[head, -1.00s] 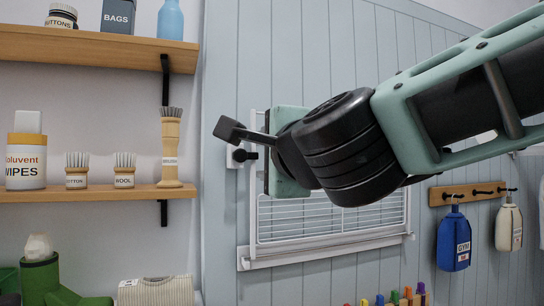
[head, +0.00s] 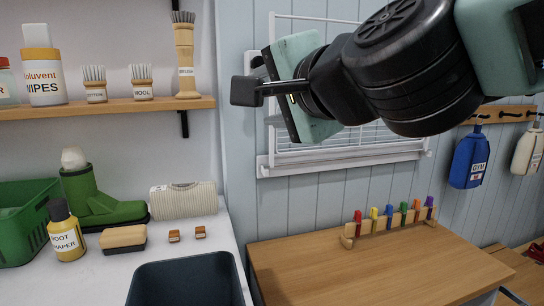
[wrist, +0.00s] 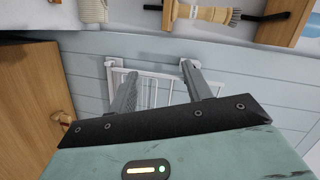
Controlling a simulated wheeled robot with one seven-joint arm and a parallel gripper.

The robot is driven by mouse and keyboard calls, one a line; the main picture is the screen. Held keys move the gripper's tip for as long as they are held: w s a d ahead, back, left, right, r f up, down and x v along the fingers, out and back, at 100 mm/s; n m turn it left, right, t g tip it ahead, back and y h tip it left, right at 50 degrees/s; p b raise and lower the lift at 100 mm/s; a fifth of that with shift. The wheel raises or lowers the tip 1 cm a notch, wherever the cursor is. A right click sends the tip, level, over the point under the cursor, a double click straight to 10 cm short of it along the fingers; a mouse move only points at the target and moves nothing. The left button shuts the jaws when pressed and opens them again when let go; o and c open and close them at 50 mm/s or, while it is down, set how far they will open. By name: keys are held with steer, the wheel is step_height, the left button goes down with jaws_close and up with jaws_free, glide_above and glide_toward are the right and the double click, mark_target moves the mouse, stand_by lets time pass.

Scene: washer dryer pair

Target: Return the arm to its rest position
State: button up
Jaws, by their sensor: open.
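My gripper (head: 246,91) is raised at the upper middle of the head view, pointing left in front of the wall, with the dark arm joints behind it to the right. In the wrist view its two grey fingers (wrist: 157,70) stand apart with nothing between them. A white wire rack (head: 345,155) on the blue panelled wall lies behind my gripper. It also shows between and beyond the fingers in the wrist view (wrist: 160,88). Part of the rack is hidden by my arm.
A wooden shelf (head: 110,109) at left holds brushes and a wipes tub (head: 43,80). Below are a green boot (head: 95,198), a green basket (head: 22,222) and a dark sink (head: 185,282). A wooden counter (head: 370,262) holds coloured pegs (head: 390,217).

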steer(key=s+f+n+g+p, duration=0.3)
steer(key=s+f+n+g, duration=0.3)
steer(key=f+n, duration=0.3)
steer(key=s+d+f+n+g+h+p, duration=0.3)
steer(key=s+d+f+n+g+h, duration=0.4)
steer(key=s+d+f, duration=0.6)
steer(key=shift+s+d+f+n+g, duration=0.2)
steer(key=shift+d+n+g, duration=0.1)
steer(key=shift+d+g, duration=0.2)
